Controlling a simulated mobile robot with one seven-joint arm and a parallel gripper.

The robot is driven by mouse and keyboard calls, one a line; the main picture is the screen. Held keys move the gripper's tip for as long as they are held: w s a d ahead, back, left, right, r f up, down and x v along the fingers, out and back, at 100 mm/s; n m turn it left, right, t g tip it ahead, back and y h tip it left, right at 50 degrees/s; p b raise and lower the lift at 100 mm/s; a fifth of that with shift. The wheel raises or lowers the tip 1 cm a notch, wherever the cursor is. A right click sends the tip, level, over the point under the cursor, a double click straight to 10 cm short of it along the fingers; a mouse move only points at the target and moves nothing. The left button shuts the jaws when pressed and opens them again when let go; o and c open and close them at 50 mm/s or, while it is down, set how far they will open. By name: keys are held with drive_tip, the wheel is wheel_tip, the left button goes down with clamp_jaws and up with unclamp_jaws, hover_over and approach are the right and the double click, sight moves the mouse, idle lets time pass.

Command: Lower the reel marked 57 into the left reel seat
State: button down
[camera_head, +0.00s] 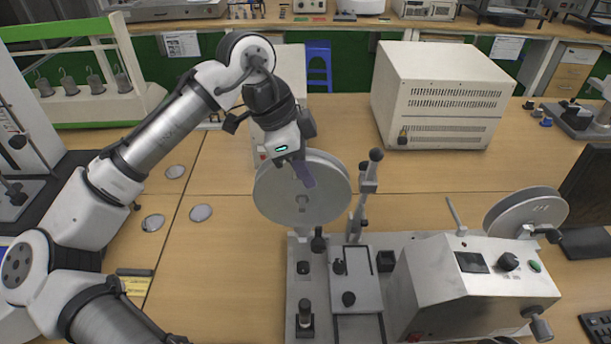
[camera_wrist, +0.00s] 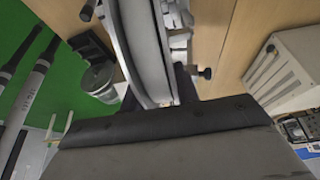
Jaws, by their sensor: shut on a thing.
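A grey double-flanged reel (camera_head: 278,206) is upright in my gripper (camera_head: 303,172), above the left end of the winding machine's base plate (camera_head: 293,285). I cannot read a number on it. The jaws are shut on its upper part. In the wrist view, the reel (camera_wrist: 143,45) shows edge-on, with its rim at my gripper (camera_wrist: 170,102). The left seat is mostly hidden by the reel, and I cannot tell whether the reel touches it. A second reel (camera_head: 522,212) stands on the right side of the machine.
The machine's control box (camera_head: 440,290) is right of the base plate. A lever post (camera_head: 368,185) rises close to the held reel's right. A beige vented box (camera_head: 440,95) stands behind. Several metal discs (camera_head: 201,213) lie left; the table between is clear.

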sight(305, 195)
drive_tip(key=shift+f, duration=0.8)
drive_tip(key=shift+w+f+b, duration=0.15)
drive_tip(key=shift+f+b, duration=0.35)
drive_tip(key=shift+f, duration=0.15)
drive_tip(key=shift+f+b, duration=0.45)
drive_tip(key=shift+b, duration=0.1)
wheel_tip(305, 195, down, 2)
drive_tip(key=shift+f+b, duration=0.1)
drive_tip(key=shift+b, duration=0.95)
drive_tip(key=shift+r+p, duration=0.2)
drive_tip(key=shift+p, duration=0.2)
drive_tip(key=shift+f, duration=0.25)
drive_tip(key=shift+f+b, duration=0.55)
drive_tip(key=shift+f, duration=0.2)
